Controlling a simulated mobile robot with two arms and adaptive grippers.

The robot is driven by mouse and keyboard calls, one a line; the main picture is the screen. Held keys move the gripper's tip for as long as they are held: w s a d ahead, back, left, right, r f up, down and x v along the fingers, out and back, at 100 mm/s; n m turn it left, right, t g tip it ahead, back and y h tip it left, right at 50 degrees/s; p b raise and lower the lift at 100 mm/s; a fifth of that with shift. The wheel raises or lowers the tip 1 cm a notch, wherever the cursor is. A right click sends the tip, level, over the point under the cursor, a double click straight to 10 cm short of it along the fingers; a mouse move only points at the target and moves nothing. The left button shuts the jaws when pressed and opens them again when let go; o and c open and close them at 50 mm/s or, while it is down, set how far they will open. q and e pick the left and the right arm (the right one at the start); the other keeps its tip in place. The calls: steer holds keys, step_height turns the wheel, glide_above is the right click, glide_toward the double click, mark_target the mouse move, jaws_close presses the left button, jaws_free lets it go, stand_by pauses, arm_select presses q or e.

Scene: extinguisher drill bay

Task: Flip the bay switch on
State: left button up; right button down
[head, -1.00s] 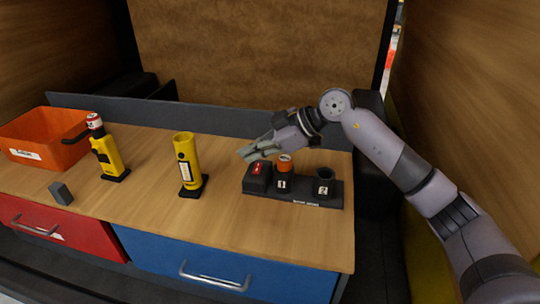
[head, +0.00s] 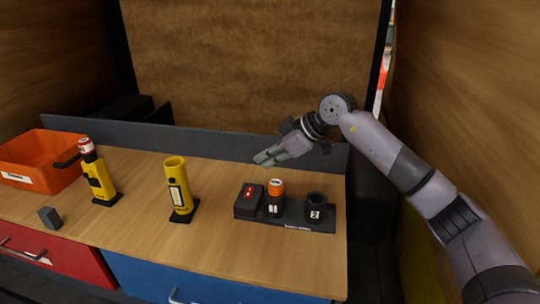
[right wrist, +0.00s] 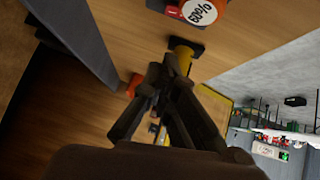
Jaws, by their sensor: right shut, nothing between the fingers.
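The bay switch is a red rocker (head: 248,191) on a black box at the left end of a dark base (head: 300,215) on the bench. Its red face shows pale marks; I cannot tell which way it is tipped. My right gripper (head: 262,160) is shut and empty, above and behind the switch, apart from it. In the right wrist view the shut fingers (right wrist: 152,95) point away over the bench, touching nothing. My left gripper is out of view.
An orange-topped cylinder (head: 275,189) stands in slot 1; the slot 2 cup (head: 315,206) looks empty. Bench front is clear.

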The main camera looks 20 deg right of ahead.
mark_target(252, 189)
steer(key=p+x, duration=0.1)
steer(key=x, duration=0.5)
steer(key=shift+a+r, duration=0.1)
steer(key=f, duration=0.2)
steer(key=f+p, duration=0.1)
steer(key=shift+w+f, duration=0.25)
steer(key=shift+w, duration=0.05)
steer(key=shift+f, duration=0.5)
